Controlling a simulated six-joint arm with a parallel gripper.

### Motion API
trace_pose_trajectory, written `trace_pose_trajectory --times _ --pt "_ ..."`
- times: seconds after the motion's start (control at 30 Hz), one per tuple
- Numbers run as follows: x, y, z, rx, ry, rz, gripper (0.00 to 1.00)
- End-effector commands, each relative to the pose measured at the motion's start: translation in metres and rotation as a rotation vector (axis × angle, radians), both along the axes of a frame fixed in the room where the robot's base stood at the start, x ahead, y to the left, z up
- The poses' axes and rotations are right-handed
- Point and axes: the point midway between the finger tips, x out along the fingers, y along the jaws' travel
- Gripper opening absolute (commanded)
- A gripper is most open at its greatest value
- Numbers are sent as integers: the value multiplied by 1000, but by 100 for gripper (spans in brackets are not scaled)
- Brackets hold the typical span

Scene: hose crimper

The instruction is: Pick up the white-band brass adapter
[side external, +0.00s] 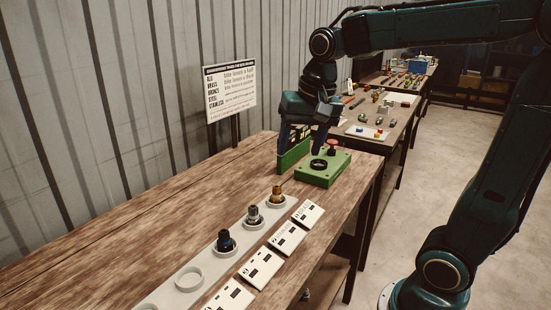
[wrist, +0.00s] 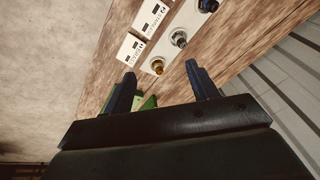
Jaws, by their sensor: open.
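A brass-coloured adapter (side external: 276,194) stands upright in the far-end cup of a white strip (side external: 193,278) on the wooden bench. I cannot make out a white band on it. In the wrist view, the brass adapter (wrist: 157,66) shows beyond and between my fingertips, at a distance. My gripper (side external: 302,148) is open and empty, above the green crimper block, farther along the bench than the adapter. It also shows open in the wrist view (wrist: 160,72).
A silver fitting (side external: 253,215) and a dark blue-black fitting (side external: 225,241) stand in neighbouring cups. White label cards (side external: 287,238) lie beside the strip. The green crimper (side external: 322,171) with a red knob (side external: 332,147) is at the bench's far end. A sign (side external: 230,90) stands behind.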

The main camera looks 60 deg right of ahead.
Motion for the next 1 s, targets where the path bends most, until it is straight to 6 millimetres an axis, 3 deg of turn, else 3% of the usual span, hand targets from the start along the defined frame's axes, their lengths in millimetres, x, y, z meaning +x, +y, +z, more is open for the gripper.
trace_pose_trajectory --times 0.27,0.6,0.8,1.0 --pt "54 -36 -15 65 83 -286 58" --pt "108 -87 -51 125 175 -634 58" --pt "126 -109 -70 143 210 -775 58" --pt "131 -116 -77 149 223 -826 58"
